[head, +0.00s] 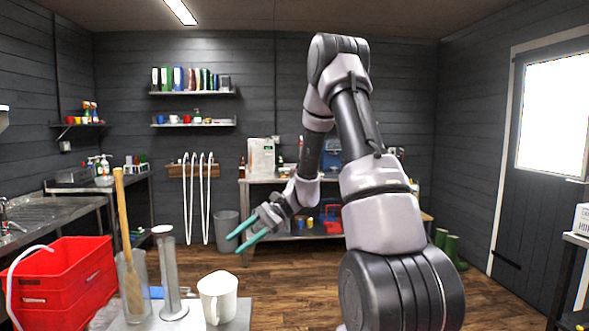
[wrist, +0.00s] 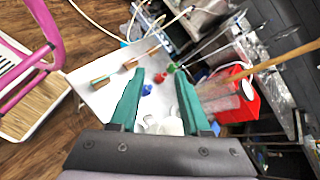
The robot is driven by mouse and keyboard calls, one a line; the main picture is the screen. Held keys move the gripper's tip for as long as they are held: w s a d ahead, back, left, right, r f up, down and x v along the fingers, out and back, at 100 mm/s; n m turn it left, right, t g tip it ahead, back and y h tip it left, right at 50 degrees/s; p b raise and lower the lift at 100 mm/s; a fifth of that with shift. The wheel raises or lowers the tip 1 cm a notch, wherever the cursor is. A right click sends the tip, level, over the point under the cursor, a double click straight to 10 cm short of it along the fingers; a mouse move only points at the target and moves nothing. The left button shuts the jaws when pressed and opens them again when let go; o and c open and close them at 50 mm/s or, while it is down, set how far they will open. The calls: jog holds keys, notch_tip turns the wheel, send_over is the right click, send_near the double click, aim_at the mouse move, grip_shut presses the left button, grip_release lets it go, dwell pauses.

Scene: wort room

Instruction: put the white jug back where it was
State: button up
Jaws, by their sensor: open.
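The white jug (head: 218,298) stands upright on a light table (head: 240,318) at the bottom of the head view, near its right edge. My gripper (head: 234,243) has green fingers, is open and empty, and hangs above and slightly right of the jug, apart from it. In the wrist view a white shape that looks like the jug (wrist: 166,126) shows low between the fingers, partly hidden by my gripper body. The fingers (wrist: 160,73) are spread apart there.
Red crates (head: 65,280) are further left.

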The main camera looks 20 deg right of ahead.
jog(key=s+d+r+n+t+h, duration=0.3)
jog(key=s+r+t+h, duration=0.1)
jog(key=s+r, duration=0.6)
jog(key=s+d+r+n+t+h, duration=0.3)
jog(key=s+r+h, duration=0.3)
jog(key=s+r, duration=0.4)
notch_tip(320, 180, up, 2)
jog(key=shift+s+d+r+t, duration=0.15)
jog(key=shift+d+r+t, duration=0.1)
jog(key=shift+d+t, duration=0.3)
